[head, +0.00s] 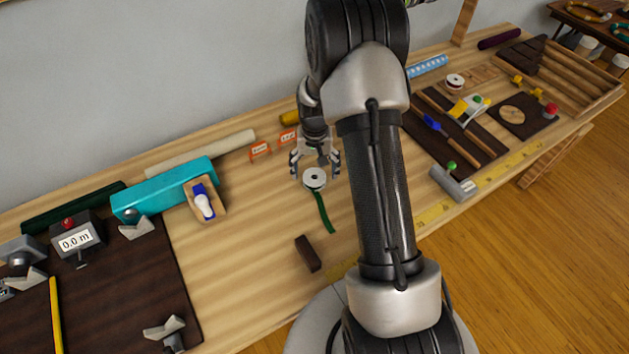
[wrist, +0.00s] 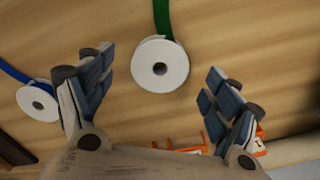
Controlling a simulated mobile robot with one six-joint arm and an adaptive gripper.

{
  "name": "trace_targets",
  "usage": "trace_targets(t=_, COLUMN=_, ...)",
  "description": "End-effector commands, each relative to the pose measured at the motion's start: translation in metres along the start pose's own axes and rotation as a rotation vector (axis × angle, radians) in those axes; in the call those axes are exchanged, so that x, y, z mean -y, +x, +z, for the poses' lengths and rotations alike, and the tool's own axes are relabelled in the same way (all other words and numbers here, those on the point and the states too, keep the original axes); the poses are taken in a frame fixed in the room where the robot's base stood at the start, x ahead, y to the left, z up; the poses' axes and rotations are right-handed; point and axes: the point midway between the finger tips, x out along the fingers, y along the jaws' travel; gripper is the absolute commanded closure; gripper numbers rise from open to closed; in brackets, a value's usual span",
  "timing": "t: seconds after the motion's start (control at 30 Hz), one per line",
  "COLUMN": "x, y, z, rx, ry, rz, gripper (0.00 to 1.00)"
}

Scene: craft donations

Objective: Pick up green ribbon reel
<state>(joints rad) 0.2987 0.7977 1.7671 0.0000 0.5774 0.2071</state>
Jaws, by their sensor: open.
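The green ribbon reel (head: 314,178) is a white disc with a dark centre hole, lying flat on the wooden bench. Its green ribbon tail (head: 324,212) runs toward the bench's front. In the wrist view the reel (wrist: 160,65) shows between my fingers, with its green tail leaving upward. My gripper (head: 315,161) is open and empty, above and slightly behind the reel in the head view. Both fingers show in the wrist view (wrist: 158,78), one on each side of the reel. How far they are above it is unclear.
A similar reel with blue ribbon (wrist: 38,100) lies to the left in the wrist view; my arm seems to hide it in the head view. Orange label stands (head: 260,149) are behind left. A dark brown block (head: 308,253) lies in front. Bare bench lies left of the reel.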

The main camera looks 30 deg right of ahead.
Motion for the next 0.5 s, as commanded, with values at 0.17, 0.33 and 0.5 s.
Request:
trace_targets(t=0.17, x=0.001, y=0.028, z=-0.001, rx=0.000, ry=0.000, rz=0.000, gripper=0.18)
trace_targets(t=0.33, x=0.001, y=0.029, z=-0.001, rx=-0.001, ry=0.000, rz=0.000, gripper=0.18)
trace_targets(t=0.5, x=0.001, y=0.028, z=-0.001, rx=-0.001, ry=0.000, rz=0.000, gripper=0.24)
